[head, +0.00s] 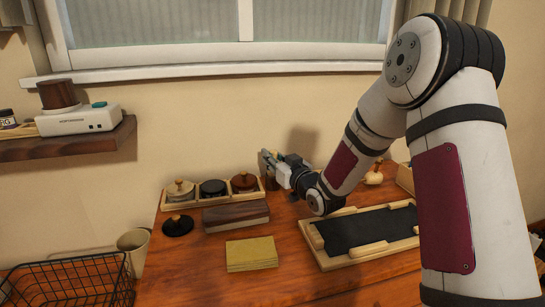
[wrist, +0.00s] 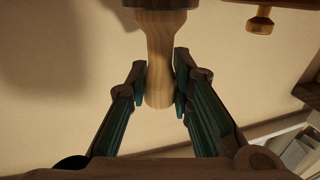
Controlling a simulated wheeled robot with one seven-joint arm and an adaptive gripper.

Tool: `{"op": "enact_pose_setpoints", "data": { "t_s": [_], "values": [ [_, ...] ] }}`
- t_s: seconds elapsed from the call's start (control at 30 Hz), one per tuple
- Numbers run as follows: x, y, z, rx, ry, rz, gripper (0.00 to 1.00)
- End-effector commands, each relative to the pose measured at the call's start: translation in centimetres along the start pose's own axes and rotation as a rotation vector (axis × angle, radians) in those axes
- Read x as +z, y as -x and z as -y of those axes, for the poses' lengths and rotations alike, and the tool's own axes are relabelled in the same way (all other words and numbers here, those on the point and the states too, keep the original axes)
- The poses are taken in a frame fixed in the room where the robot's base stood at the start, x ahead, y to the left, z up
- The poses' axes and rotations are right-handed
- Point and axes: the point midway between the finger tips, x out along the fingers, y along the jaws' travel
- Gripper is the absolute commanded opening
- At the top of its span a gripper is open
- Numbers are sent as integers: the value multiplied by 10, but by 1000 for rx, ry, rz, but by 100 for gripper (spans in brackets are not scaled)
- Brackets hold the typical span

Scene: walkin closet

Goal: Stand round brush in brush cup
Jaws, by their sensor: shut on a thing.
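My gripper (head: 268,160) is raised above the back of the wooden table, near the wall. In the wrist view its two fingers (wrist: 160,92) are closed on either side of a pale wooden handle (wrist: 160,55), which widens into a darker part at the top edge. This looks like the round brush; its head is cut off there, and the brush is not clear in the head view. I cannot tell for certain which thing is the brush cup; a beige cup-like container (head: 133,243) stands at the table's left edge.
A wooden tray (head: 193,204) holds three round, knobbed pieces. A framed black mat (head: 365,230) lies right. A wire basket (head: 75,282) is at lower left.

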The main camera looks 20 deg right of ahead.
Motion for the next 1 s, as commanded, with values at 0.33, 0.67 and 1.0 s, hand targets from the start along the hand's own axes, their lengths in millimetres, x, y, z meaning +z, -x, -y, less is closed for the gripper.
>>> {"op": "enact_pose_setpoints", "data": {
  "t_s": [0.33, 0.67, 1.0],
  "values": [
    [3, 0, 0, 0, 0, 0, 0],
    [3, 0, 0, 0, 0, 0, 44],
    [-11, 0, 0, 0, 3, -2, 44]
  ]
}}
